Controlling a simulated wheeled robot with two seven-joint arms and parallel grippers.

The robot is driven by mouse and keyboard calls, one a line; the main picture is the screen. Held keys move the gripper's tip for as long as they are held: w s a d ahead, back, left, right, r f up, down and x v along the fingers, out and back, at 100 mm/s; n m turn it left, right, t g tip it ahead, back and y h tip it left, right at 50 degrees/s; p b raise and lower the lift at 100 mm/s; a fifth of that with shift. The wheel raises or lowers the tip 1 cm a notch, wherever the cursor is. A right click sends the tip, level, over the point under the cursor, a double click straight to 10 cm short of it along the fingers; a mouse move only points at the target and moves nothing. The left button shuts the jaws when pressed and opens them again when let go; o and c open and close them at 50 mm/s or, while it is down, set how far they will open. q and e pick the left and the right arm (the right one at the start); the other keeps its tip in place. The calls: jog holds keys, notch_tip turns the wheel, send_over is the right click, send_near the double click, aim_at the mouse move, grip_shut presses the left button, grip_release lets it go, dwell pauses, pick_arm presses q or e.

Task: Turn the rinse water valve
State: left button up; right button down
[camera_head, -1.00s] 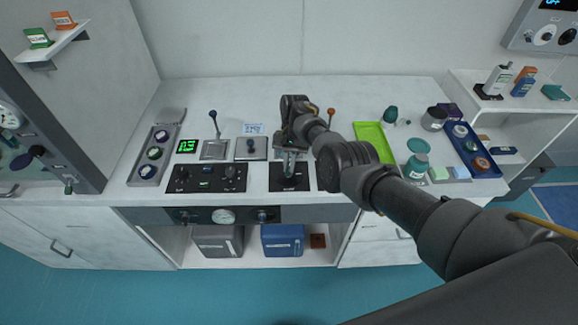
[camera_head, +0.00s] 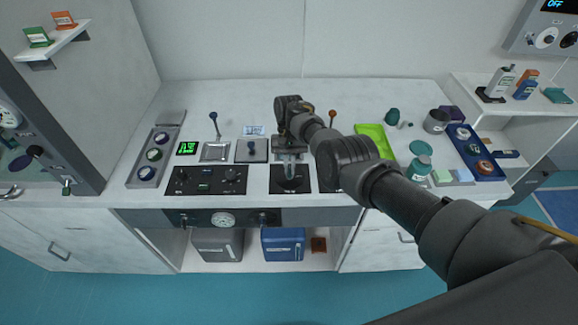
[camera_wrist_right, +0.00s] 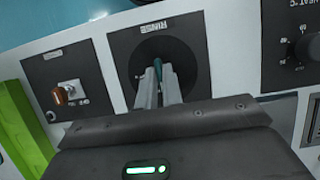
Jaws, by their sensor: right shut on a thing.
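The rinse valve is a dark round dial on a black panel (camera_head: 290,188) at the front of the bench. In the right wrist view the panel (camera_wrist_right: 120,45) carries a label that appears to read RINSE. My right gripper (camera_wrist_right: 158,85) is shut on the teal valve handle (camera_wrist_right: 157,64), whose tip shows between the two fingers. In the head view my right gripper (camera_head: 290,166) reaches down onto the panel, and the fingers and wrist hide most of the handle. My left gripper is not in view.
A control panel with knobs (camera_head: 206,181) lies left of the valve. A small panel with a copper-coloured toggle (camera_wrist_right: 62,94) and a green tray (camera_wrist_right: 22,130) are on its other side. A lever (camera_head: 215,122) and a green display (camera_head: 187,148) stand further left.

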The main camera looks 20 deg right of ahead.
jog(key=c, duration=1.6)
grip_release()
jog(key=shift+o, duration=0.2)
jog(key=shift+w, duration=0.1)
jog(key=b+v, duration=0.4)
jog(key=v, duration=0.6)
jog(key=shift+w+r+b, duration=0.2)
jog(key=shift+r+b, duration=0.15)
